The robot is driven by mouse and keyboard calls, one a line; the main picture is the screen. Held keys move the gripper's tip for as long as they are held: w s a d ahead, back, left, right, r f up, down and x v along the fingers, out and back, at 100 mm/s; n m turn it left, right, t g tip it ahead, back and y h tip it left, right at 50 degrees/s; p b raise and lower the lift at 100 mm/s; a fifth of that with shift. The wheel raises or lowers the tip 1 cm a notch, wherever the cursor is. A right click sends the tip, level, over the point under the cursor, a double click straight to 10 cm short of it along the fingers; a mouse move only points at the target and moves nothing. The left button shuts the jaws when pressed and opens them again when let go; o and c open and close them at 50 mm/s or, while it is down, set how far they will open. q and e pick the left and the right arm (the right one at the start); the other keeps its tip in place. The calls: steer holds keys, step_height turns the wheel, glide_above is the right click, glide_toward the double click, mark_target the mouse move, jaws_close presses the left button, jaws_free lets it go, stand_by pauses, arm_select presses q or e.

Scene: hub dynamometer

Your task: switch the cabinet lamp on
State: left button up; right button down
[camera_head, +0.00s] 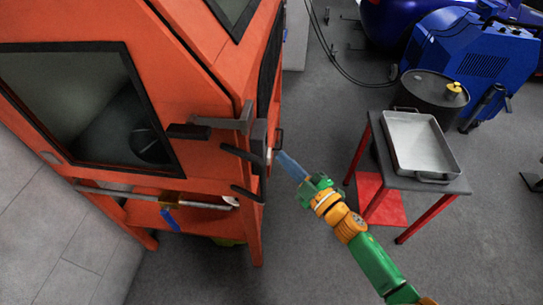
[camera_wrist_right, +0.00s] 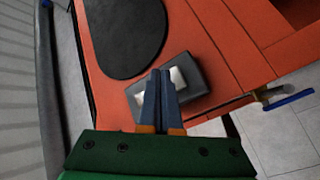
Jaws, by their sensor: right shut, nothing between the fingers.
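The orange cabinet (camera_head: 185,45) stands at the left in the head view, and its side panel (camera_wrist_right: 215,55) fills much of the right wrist view. A dark switch box (camera_wrist_right: 198,84) with a pale plate in its face sits on this panel. My right gripper (camera_head: 283,158) is shut and empty, with its blue fingers pointing at the cabinet's side. In the right wrist view its fingertips (camera_wrist_right: 160,76) overlap the pale plate and hide its middle. I cannot tell whether they touch it. No lit lamp is clear through the cabinet window (camera_head: 75,100). My left gripper is out of view.
Dark handles (camera_head: 238,122) stick out from the cabinet's corner near my right gripper. A round black patch (camera_wrist_right: 120,40) lies beside the switch box. A small table with a metal tray (camera_head: 396,116) and a black drum (camera_head: 420,90) stand to the right. Grey floor lies between.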

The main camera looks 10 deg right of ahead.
steer(key=shift+w+a, duration=0.15)
steer(key=shift+a, duration=0.3)
steer(key=shift+a, duration=0.25)
stand_by(0.4)
steer(key=shift+d, duration=0.1)
steer(key=s+d, duration=0.2)
steer(key=d, duration=0.5)
stand_by(0.5)
